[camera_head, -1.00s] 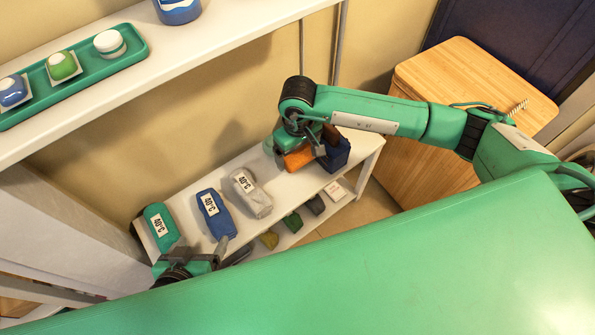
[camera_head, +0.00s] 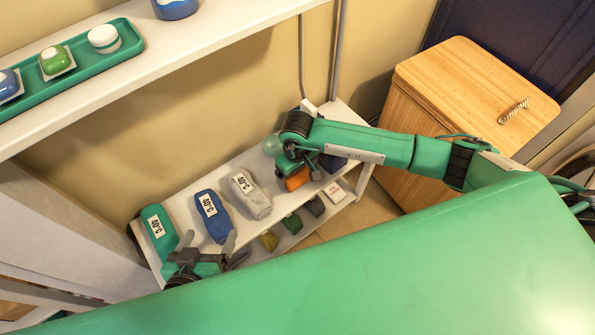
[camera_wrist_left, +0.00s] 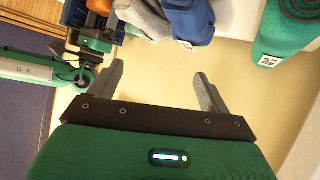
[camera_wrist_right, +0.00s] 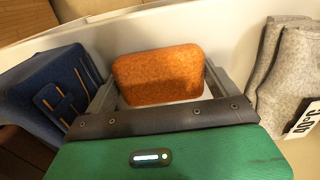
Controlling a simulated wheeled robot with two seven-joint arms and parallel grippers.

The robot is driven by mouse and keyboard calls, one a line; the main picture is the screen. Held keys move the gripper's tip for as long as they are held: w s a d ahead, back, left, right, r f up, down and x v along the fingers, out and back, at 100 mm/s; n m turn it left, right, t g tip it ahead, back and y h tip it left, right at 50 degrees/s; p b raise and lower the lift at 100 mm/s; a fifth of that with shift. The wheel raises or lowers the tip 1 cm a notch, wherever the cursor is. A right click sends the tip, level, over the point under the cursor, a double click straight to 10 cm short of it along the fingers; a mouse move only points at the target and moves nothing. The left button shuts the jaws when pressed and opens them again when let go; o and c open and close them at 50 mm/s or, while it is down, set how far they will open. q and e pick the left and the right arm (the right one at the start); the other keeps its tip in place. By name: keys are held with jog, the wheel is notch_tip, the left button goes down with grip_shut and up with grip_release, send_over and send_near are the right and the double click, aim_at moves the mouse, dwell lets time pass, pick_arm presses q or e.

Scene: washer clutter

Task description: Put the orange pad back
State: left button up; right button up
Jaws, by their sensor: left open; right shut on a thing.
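The orange pad (camera_wrist_right: 160,75) is between the fingers of my right gripper (camera_wrist_right: 158,92), which is shut on it. In the head view the pad (camera_head: 297,178) shows below my right wrist, at the right part of the white bench. A dark blue box (camera_wrist_right: 55,88) with orange marks stands just left of the pad in the right wrist view; in the head view the box (camera_head: 333,162) is partly hidden by my right arm. My left gripper (camera_wrist_left: 160,82) is open and empty; in the head view it (camera_head: 232,250) is near the bench's left front.
Green (camera_head: 159,230), blue (camera_head: 212,216) and grey (camera_head: 250,194) bundles labelled 40°C lie on the bench. Several small blocks and a white card (camera_head: 335,192) sit on a lower level in front. A shelf with a green tray (camera_head: 75,72) is above; a wooden cabinet (camera_head: 480,85) stands right.

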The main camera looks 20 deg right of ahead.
jog(key=shift+f, duration=0.15)
jog(key=o, duration=0.6)
